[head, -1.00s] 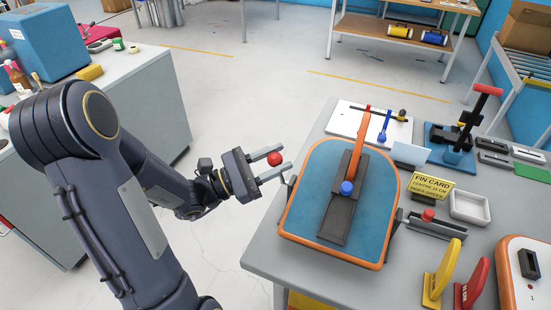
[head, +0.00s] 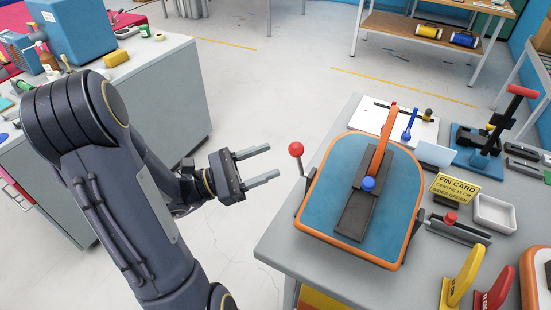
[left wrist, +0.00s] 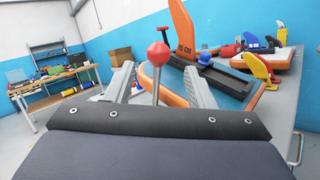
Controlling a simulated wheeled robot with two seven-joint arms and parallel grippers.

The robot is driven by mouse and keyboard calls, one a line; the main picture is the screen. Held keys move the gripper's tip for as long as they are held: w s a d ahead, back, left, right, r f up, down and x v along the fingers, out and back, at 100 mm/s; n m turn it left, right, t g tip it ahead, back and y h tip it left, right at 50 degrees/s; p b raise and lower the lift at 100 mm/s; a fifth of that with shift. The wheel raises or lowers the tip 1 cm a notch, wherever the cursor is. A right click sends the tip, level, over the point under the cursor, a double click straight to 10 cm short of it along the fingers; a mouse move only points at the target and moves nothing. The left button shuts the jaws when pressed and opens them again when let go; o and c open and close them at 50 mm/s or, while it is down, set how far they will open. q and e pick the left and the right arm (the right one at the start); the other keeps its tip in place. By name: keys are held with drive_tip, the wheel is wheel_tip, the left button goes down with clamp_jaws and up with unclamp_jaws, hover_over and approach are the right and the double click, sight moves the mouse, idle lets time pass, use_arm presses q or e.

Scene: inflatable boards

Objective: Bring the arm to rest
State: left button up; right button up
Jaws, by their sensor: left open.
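My left gripper (head: 262,167) is open and empty in the head view, left of the workbench (head: 285,250) and apart from it. A lever with a red ball knob (head: 296,149) stands at the bench's left edge, just right of my fingertips. In the left wrist view the red knob (left wrist: 158,52) shows beyond and between my open fingers (left wrist: 158,85). A blue board with an orange rim (head: 330,190) lies on the bench, with an orange fin (head: 383,138) standing in a dark track (head: 355,215) with a blue knob (head: 368,184). My right gripper is not in view.
A yellow fin card (head: 453,188), a white tray (head: 494,212), a red-handled press (head: 490,140) and yellow and red fins (head: 462,277) stand to the right on the bench. A grey cabinet (head: 165,90) is at the back left. Open floor (head: 270,90) lies between.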

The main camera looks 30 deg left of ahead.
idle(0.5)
use_arm(q)
drive_tip(key=s+d+m+g, duration=1)
drive_tip(key=d+m+g, duration=0.2)
drive_tip(key=s+a+f+m+t+y+p, duration=0.1)
drive_tip(key=s+a+f+m+t+y, duration=0.1)
drive_tip(key=m+y, duration=0.8)
drive_tip(key=a+f+y, duration=0.1)
drive_tip(key=a, duration=0.1)
drive_tip(key=shift+s+a+f+t, duration=0.15)
drive_tip(key=shift+s+a+t, duration=0.15)
drive_tip(key=shift+a, duration=0.1)
